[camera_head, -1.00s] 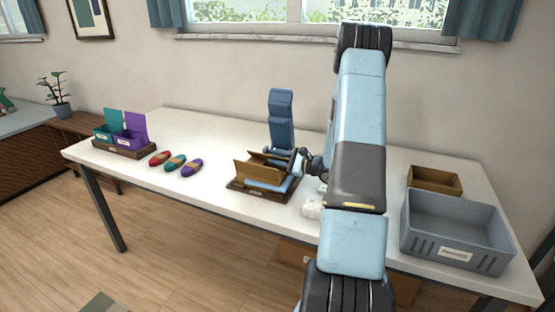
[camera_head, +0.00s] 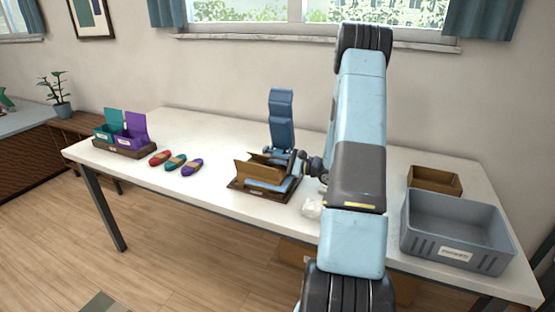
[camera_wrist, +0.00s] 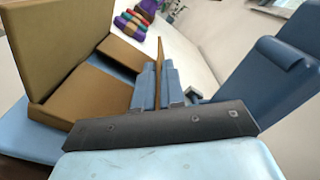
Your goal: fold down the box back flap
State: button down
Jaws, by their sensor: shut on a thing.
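The brown cardboard box (camera_head: 258,172) sits on a dark wooden base (camera_head: 258,191) in the middle of the table. In the wrist view its near panels (camera_wrist: 85,100) and a raised flap (camera_wrist: 55,40) show on the left. My gripper (camera_head: 294,160) is at the box's right side. In the wrist view its blue fingers (camera_wrist: 157,80) are shut on a thin brown flap (camera_wrist: 160,52), seen nearly edge-on. The flap's lower part is hidden by the fingers and the dark gripper bar. Which box edge it joins is hard to tell.
A blue upright piece (camera_head: 281,118) stands close behind the box. A white crumpled thing (camera_head: 312,208) lies at the right. Red, teal and purple bundles (camera_head: 175,162) lie to the left. A grey bin (camera_head: 455,238) and small brown box (camera_head: 434,180) stand at the right.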

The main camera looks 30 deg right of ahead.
jog(key=shift+s+a+f+n, duration=0.2)
jog(key=shift+f+n, duration=0.1)
jog(key=shift+n, duration=0.5)
jog(key=shift+s+a+f+n, duration=0.15)
jog(key=shift+f+n, duration=0.15)
jog(key=shift+n, duration=0.5)
jog(key=shift+w, duration=0.1)
jog(key=c, duration=1.3)
grip_release()
jog(key=m, duration=0.1)
jog(key=r+m, duration=0.1)
jog(key=d+m, duration=0.1)
jog(key=m, duration=0.1)
jog(key=shift+w+r, duration=0.25)
jog(key=shift+w, duration=0.1)
jog(key=v, duration=1.4)
jog(key=s+a+r+n, duration=0.3)
jog(key=a+r, duration=0.8)
jog(key=a, duration=0.2)
jog(key=shift+r, duration=0.3)
